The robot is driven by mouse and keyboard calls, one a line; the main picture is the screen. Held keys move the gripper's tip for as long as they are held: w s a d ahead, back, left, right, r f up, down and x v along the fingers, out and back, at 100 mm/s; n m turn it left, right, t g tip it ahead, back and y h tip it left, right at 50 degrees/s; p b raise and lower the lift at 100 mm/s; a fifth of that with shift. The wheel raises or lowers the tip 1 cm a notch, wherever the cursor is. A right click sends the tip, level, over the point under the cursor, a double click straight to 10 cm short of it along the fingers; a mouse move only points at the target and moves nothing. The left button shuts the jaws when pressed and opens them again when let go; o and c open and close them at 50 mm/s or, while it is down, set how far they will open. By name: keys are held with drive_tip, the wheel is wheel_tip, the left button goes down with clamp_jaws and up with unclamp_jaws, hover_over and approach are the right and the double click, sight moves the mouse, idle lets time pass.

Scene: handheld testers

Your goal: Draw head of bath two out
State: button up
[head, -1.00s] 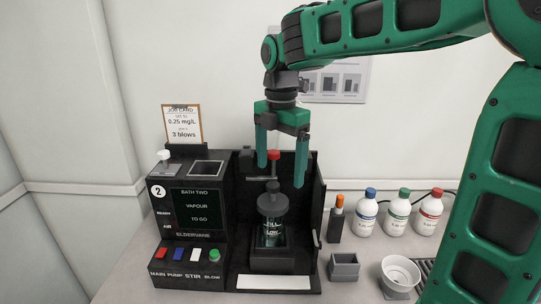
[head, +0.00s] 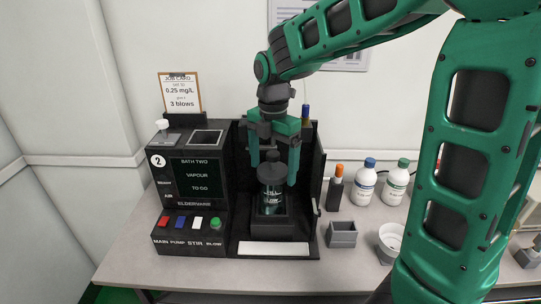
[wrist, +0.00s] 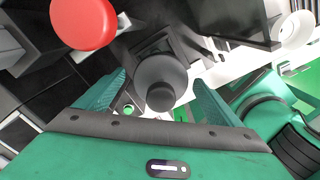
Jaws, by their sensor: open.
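The bath two tester (head: 190,205) is a black unit at the left, with a "2" badge and a screen reading "BATH TWO VAPOUR TO GO". In its open bay at the right stands a clear jar (head: 271,199) with a dark grey knobbed head (head: 271,167) on top. My gripper (head: 271,178) is open, pointing down, with one finger either side of the head. In the wrist view the head (wrist: 160,84) shows between the two fingers, apart from both. A red round knob (wrist: 83,22) is close to the camera there.
The bay's door (head: 318,183) stands open at the right. Beyond it are an orange-topped holder (head: 336,190), bottles (head: 364,183), a grey square cup (head: 342,235) and a white bowl (head: 390,242). Main, pump, stir and blow buttons (head: 196,223) line the tester's front. A job card (head: 180,95) stands on top.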

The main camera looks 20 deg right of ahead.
sight(273, 152)
drive_tip(key=shift+f, duration=0.2)
drive_tip(key=c, duration=1.5)
drive_tip(key=shift+r, duration=2.35)
